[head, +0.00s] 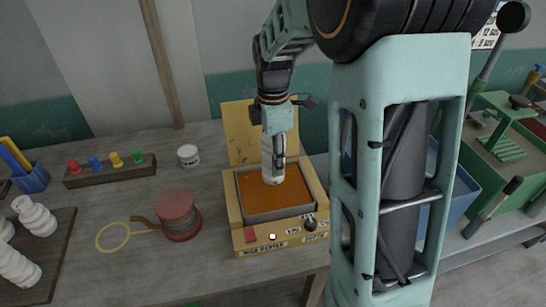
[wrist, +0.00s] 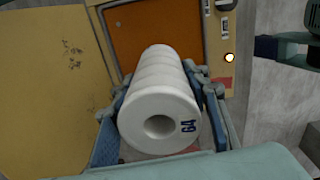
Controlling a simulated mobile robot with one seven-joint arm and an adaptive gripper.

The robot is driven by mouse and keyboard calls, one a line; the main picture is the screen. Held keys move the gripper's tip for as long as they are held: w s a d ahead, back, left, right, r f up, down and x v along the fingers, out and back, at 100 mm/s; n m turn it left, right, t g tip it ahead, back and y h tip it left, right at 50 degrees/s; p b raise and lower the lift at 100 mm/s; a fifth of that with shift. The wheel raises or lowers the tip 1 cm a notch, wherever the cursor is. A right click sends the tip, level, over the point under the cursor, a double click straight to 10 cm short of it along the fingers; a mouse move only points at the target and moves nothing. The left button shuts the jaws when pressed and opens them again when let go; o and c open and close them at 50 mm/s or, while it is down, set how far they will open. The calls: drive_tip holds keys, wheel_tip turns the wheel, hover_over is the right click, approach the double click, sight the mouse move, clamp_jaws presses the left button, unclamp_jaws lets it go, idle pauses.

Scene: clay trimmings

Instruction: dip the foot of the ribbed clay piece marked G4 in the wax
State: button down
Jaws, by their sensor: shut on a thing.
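My gripper (head: 273,152) is shut on the white ribbed clay piece (head: 267,165) over the wax heater (head: 229,205). In the wrist view the piece (wrist: 158,78) sits between my blue-grey fingers (wrist: 163,96), its hollow end with the mark G4 facing the camera. It looks about upright in the head view. Its far end, the foot, points down at the orange wax (head: 290,196) in the open tank; the wax also shows in the wrist view (wrist: 130,30). The foot reaches the wax surface or is just above it; I cannot tell which.
The heater's yellow lid (head: 238,128) stands open behind the tank. A red spool-like pot (head: 178,212) and a yellow ring (head: 112,237) lie left. More white ribbed pieces (head: 36,216) lie on a dark board. A blue bin (head: 462,190) and green machine (head: 500,140) stand right.

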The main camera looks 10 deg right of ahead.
drive_tip(key=shift+f+b, duration=1.8)
drive_tip(key=shift+f, duration=0.55)
drive_tip(key=shift+f+b, duration=0.4)
drive_tip(key=shift+f, duration=0.2)
idle(0.5)
wheel_tip(320, 180, up, 7)
drive_tip(key=p, duration=0.5)
idle(0.8)
idle(1.1)
